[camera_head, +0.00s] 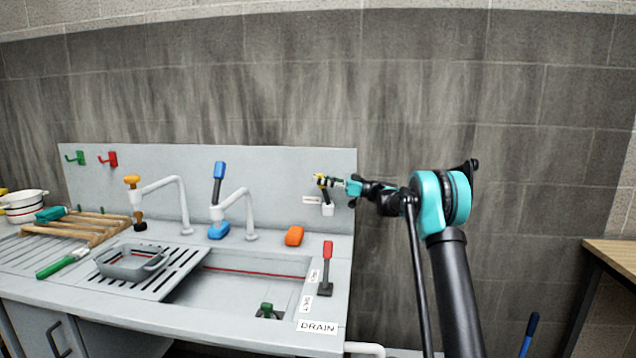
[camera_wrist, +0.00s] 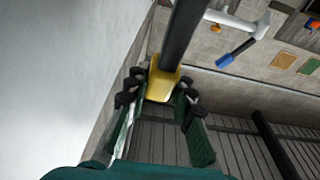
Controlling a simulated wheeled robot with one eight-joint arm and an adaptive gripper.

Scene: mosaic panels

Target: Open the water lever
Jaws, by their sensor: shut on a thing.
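The water lever is a black bar with a yellow grip (camera_head: 319,179) on a white base (camera_head: 327,210), mounted at the right end of the sink's back panel. Its bar leans up and to the left. My gripper (camera_head: 333,183) reaches in from the right at the yellow grip. In the wrist view the yellow grip (camera_wrist: 161,86) sits between my gripper's fingers (camera_wrist: 163,88), and the black bar (camera_wrist: 182,38) runs upward from it. The fingers are closed on the grip. Finger contact is too small to make out in the head view.
A red-handled drain lever (camera_head: 327,263) stands on the counter below, by a DRAIN label (camera_head: 318,327). An orange sponge (camera_head: 294,236), a faucet with a blue lever (camera_head: 219,170) and a grey basket (camera_head: 130,261) are to the left. A wooden table (camera_head: 615,254) is at right.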

